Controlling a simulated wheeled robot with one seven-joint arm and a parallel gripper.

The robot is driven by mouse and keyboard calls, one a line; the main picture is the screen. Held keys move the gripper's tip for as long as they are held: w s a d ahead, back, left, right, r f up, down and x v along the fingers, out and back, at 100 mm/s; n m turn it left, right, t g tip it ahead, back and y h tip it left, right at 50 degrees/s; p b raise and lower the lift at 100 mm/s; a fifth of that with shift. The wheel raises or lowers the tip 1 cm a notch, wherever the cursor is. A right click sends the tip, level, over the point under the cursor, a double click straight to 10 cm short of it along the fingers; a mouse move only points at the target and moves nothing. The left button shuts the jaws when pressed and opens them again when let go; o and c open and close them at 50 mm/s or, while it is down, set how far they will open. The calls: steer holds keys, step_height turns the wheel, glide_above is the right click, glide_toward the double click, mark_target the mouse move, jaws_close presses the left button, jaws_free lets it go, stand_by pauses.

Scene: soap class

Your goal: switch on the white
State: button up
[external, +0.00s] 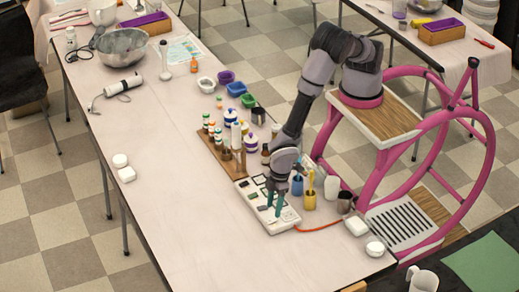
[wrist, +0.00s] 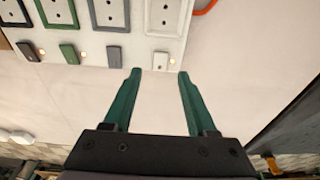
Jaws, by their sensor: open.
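A white panel (external: 268,221) with switches and sockets lies on the long table beneath my gripper (external: 275,202). In the wrist view, the panel (wrist: 138,38) has a row of switches: a dark one (wrist: 28,51), a green one (wrist: 69,53), a grey one (wrist: 114,55) and the white switch (wrist: 160,61) at the right end. A matching coloured socket sits above each; the white socket (wrist: 163,16) is above the white switch. My gripper (wrist: 158,73) is open and empty, its teal fingertips on either side of the white switch. I cannot tell whether they touch the panel.
An orange cable (external: 318,227) leaves the panel's right side. A wooden rack of bottles (external: 222,150) stands behind it.

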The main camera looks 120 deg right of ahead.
step_height(320, 180, up, 7)
steer(key=s, duration=0.1)
steer(key=shift+f, duration=0.1)
step_height(320, 180, up, 14)
steer(key=f+m+y, duration=0.1)
steer(key=y, duration=0.1)
glide_above(276, 220)
steer(key=d, duration=0.4)
steer(key=s+d+r+m+t+y, duration=0.1)
steer(key=s+d+r, duration=0.25)
steer(key=r, duration=0.45)
steer(key=s+d+r+t, duration=0.1)
steer(key=s+d+r, duration=0.25)
steer(key=r, duration=0.45)
steer(key=s+d+r+t, duration=0.1)
steer(key=s+d+r, duration=0.2)
steer(key=s, duration=0.3)
steer(key=s+d+r+m+t, duration=0.1)
steer(key=s+d+r, duration=0.2)
steer(key=s+r, duration=0.2)
steer(key=s+d+r+m+t+h, duration=0.1)
steer(key=s+d+r, duration=0.2)
steer(key=s, duration=0.4)
steer(key=shift+d+r+t, duration=0.3)
steer(key=shift+d+r, duration=0.05)
steer(key=shift+r, duration=0.15)
